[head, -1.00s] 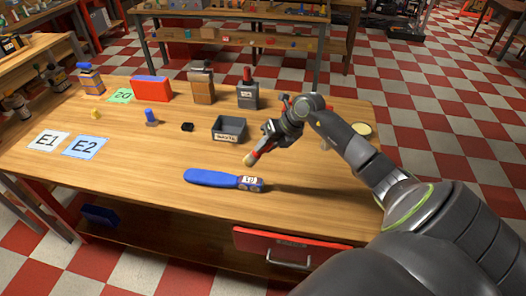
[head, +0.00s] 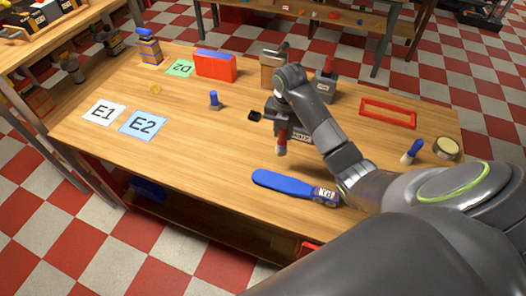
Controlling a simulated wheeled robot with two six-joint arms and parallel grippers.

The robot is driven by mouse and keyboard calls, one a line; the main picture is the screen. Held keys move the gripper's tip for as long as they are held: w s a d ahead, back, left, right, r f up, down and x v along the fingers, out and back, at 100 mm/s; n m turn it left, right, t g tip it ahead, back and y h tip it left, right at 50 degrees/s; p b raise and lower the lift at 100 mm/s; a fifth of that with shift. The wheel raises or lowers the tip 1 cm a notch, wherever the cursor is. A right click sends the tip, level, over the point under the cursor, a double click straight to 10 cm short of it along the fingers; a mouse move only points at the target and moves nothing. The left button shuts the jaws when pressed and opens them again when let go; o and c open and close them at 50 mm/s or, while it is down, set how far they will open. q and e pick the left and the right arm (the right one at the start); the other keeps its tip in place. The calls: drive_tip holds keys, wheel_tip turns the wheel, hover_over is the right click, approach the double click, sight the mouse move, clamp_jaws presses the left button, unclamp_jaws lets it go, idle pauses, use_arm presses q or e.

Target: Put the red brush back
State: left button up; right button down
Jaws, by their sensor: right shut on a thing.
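The red brush (head: 282,136) hangs below my right gripper (head: 281,118), its red part upright and its tip pointing down over the table. My right gripper is shut on it, and its jaws are partly hidden by my own wrist. A red rectangular frame (head: 388,124) lies on the table to the right. My left gripper is out of view.
A blue-handled brush (head: 413,149) and a round tin (head: 447,148) are at the right edge. A blue tool (head: 285,184) lies in front. Cards E1 (head: 104,112) and E2 (head: 143,124) lie left. A red-and-blue block (head: 215,66) stands behind.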

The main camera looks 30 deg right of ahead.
sight(281, 143)
drive_tip(key=shift+w+a+r, duration=0.1)
drive_tip(key=shift+w+a, duration=0.1)
drive_tip(key=shift+w, duration=0.05)
drive_tip(key=shift+s+f+m+b, duration=0.15)
drive_tip(key=shift+f+b, duration=0.35)
drive_tip(key=shift+b, duration=0.1)
drive_tip(key=shift+s+f+m+b, duration=0.15)
drive_tip(key=shift+f+b, duration=0.3)
drive_tip(key=shift+b, duration=0.15)
wheel_tip(281, 143, down, 2)
drive_tip(key=shift+f+b, duration=0.1)
drive_tip(key=shift+b, duration=1)
drive_tip(key=shift+f, duration=0.3)
wheel_tip(281, 143, down, 3)
drive_tip(key=shift+r+b, duration=0.1)
drive_tip(key=shift+b, duration=0.45)
drive_tip(key=shift+f+p, duration=0.4)
drive_tip(key=shift+f, duration=0.5)
drive_tip(key=shift+w+f, duration=0.1)
drive_tip(key=shift+f, duration=0.25)
drive_tip(key=c, duration=1.1)
unclamp_jaws()
drive_tip(key=shift+c, duration=0.2)
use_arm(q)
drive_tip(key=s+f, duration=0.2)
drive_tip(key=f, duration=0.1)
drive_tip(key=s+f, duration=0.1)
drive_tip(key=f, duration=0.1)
